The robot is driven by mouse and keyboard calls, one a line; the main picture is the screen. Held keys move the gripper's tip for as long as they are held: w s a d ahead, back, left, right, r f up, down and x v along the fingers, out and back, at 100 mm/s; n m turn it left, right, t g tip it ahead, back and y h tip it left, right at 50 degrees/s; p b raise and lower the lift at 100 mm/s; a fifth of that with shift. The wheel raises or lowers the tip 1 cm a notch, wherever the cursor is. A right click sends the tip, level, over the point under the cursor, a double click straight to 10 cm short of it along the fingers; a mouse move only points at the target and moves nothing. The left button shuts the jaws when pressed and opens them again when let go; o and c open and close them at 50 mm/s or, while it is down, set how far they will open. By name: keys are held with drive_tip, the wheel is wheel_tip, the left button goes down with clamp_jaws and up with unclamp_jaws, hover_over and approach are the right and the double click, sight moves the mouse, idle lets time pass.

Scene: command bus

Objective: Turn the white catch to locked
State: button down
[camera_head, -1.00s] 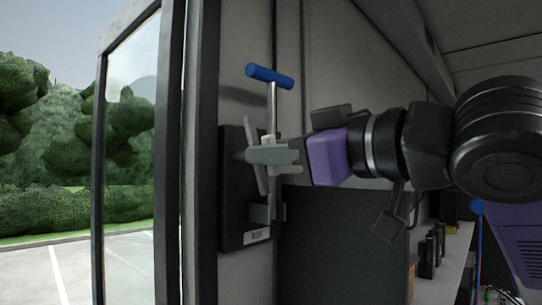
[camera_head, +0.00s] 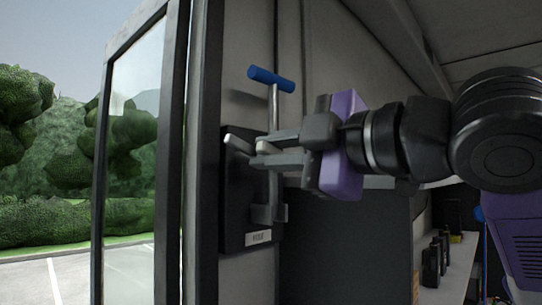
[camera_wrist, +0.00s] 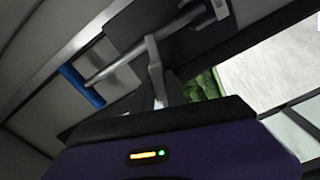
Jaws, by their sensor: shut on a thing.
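The white catch (camera_head: 238,144) is a pale flat lever on a black plate (camera_head: 235,205) fixed to the wall beside the door. It slants down from upper left to lower right, and its right end is hidden at my fingertips. My gripper (camera_head: 262,147) comes in from the right and is shut on the catch. Its grey fingers lie one above the other and cross the upright metal rod. The gripper fingers (camera_wrist: 158,80) also show in the wrist view, where the grip itself is hard to make out.
A blue T-handle (camera_head: 271,78) tops the metal rod just above my fingers; it also shows in the wrist view (camera_wrist: 82,86). The rod passes a bracket (camera_head: 268,213) below. A glazed door (camera_head: 135,160) stands left. A shelf with dark items (camera_head: 435,260) lies right.

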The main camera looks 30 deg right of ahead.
drive_tip(key=shift+f+n, duration=0.2)
drive_tip(key=shift+n, duration=1.5)
drive_tip(key=shift+a, duration=0.1)
drive_tip(key=c, duration=1.4)
unclamp_jaws()
drive_tip(key=shift+s+b, duration=0.15)
drive_tip(key=shift+b, duration=0.15)
drive_tip(key=b+v, duration=0.1)
drive_tip(key=v, duration=0.6)
drive_tip(key=shift+s+b, duration=0.25)
drive_tip(key=shift+b, duration=0.1)
